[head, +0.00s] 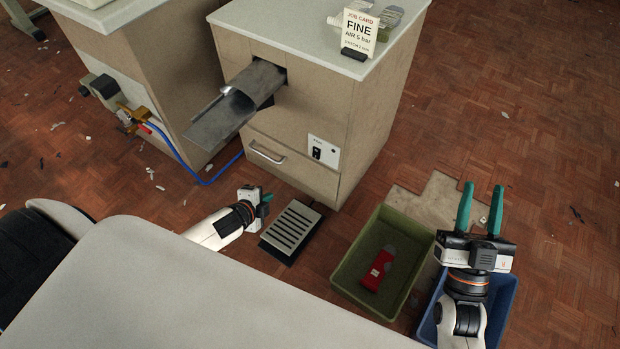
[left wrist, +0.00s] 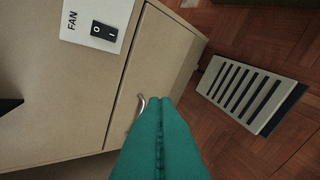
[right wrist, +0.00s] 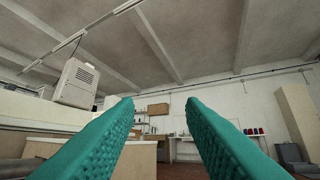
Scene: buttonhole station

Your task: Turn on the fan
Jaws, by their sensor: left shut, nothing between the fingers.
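The fan switch is a black rocker (head: 317,153) on a white plate (head: 323,152) on the cabinet's front, at upper right beside the drawer. In the left wrist view the plate reads FAN and the black rocker (left wrist: 104,32) carries O and I marks. My left gripper (head: 268,196) is low in front of the cabinet, left of and below the switch, touching neither. Its green fingers (left wrist: 160,105) are shut and empty in the left wrist view. My right gripper (head: 480,190) is open and empty, pointing up at the right. Its fingers (right wrist: 165,125) are wide apart.
A drawer with a metal handle (head: 266,153) is below the switch. A green crate (head: 345,268) holds a red and grey item (head: 378,270). A blue crate (head: 508,300) is beneath my right arm. A metal chute (head: 225,115) juts from the cabinet.

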